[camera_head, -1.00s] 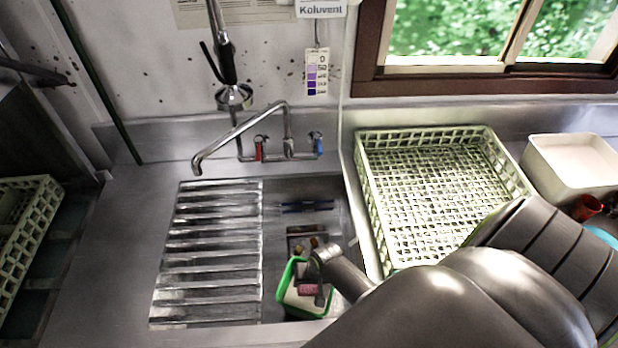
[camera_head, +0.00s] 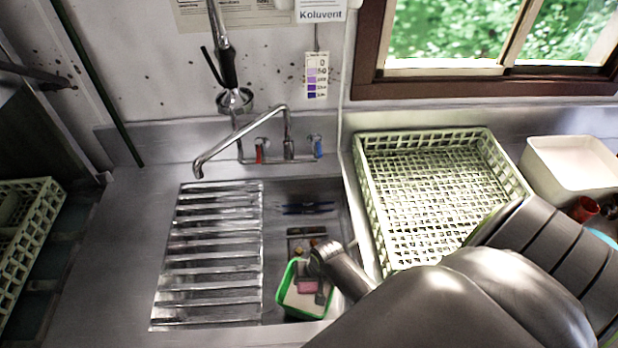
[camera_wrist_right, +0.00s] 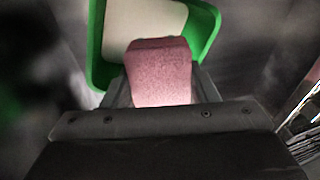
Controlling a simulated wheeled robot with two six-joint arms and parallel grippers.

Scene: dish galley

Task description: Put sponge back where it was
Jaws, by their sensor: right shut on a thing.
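The pink sponge (camera_head: 307,286) is at a green-rimmed tub (camera_head: 287,308) with a pale inside, low in the sink. My right gripper (camera_head: 318,290) reaches down over the tub and is shut on the sponge. In the right wrist view the sponge (camera_wrist_right: 160,75) sits between the two fingers (camera_wrist_right: 160,90), with the green tub (camera_wrist_right: 97,45) just beyond it. I cannot tell whether the sponge touches the tub's floor. My left gripper does not show.
A slatted metal drainer (camera_head: 210,260) covers the sink's left part. A pale green dish rack (camera_head: 365,200) stands right of the sink. A white bin (camera_head: 575,165) and a red cup (camera_head: 584,208) are farther right. The tap (camera_head: 240,140) arches over the back.

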